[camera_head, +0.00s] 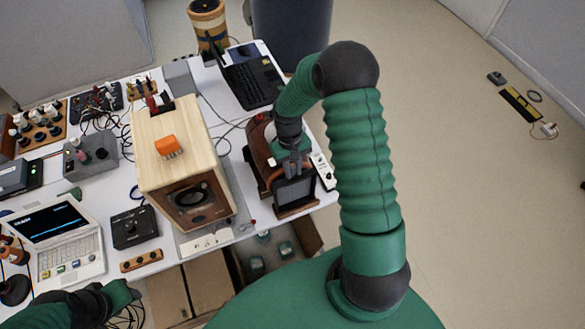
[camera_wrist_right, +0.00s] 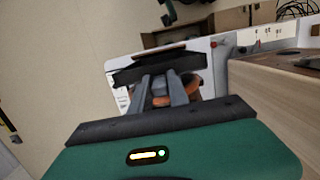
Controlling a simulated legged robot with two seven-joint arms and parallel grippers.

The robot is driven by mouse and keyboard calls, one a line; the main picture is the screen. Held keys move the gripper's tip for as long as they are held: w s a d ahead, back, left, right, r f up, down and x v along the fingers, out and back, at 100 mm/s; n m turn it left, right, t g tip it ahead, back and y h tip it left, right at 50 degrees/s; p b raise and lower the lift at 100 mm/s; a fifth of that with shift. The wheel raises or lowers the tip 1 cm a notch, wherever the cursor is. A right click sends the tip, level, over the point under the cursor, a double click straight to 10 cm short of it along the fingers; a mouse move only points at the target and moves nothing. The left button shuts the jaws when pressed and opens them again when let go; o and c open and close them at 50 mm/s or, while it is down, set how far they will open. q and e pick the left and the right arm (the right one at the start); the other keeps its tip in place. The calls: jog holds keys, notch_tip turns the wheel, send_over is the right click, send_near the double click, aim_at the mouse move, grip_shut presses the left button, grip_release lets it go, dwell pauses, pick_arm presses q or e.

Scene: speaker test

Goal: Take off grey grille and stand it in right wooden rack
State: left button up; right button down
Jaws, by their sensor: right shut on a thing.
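The wooden speaker cabinet (camera_head: 168,145) stands on the table with its round driver (camera_head: 188,196) exposed at the front. My right gripper (camera_head: 293,166) is right of the cabinet and shut on the top of the dark grey grille (camera_head: 295,191). The grille is upright at a brown wooden rack (camera_head: 297,211) near the table's front edge; I cannot tell whether it is fully seated. In the wrist view, the right fingers (camera_wrist_right: 165,92) close on the dark grille edge (camera_wrist_right: 160,66).
An orange object (camera_head: 167,145) lies on top of the cabinet. A white laptop (camera_head: 65,240), a black box (camera_head: 133,227) and cables crowd the left. An open carton (camera_head: 285,245) is below the table's front edge.

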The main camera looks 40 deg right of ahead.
jog(key=shift+f+b, duration=0.4)
jog(key=shift+f, duration=0.3)
jog(key=shift+d, duration=0.45)
dwell(0.8)
jog(key=shift+f+b, duration=0.45)
jog(key=shift+f, duration=0.5)
dwell(0.7)
jog(key=c, duration=1.2)
grip_release()
jog(key=shift+o, duration=0.2)
notch_tip(320, 180, up, 17)
jog(key=w+b, duration=0.2)
jog(key=b, duration=0.1)
jog(key=s+a+f+n+t+b, duration=0.1)
jog(key=s+a+f+t+b, duration=0.1)
jog(key=s+a+f, duration=0.2)
jog(key=s+a+f+n+t+b, duration=0.2)
jog(key=s+a+f, duration=0.3)
jog(key=a, duration=0.6)
jog(key=shift+s+f+n+b, duration=0.25)
jog(key=shift+f+n+b, duration=0.05)
jog(key=shift+f+b, duration=0.3)
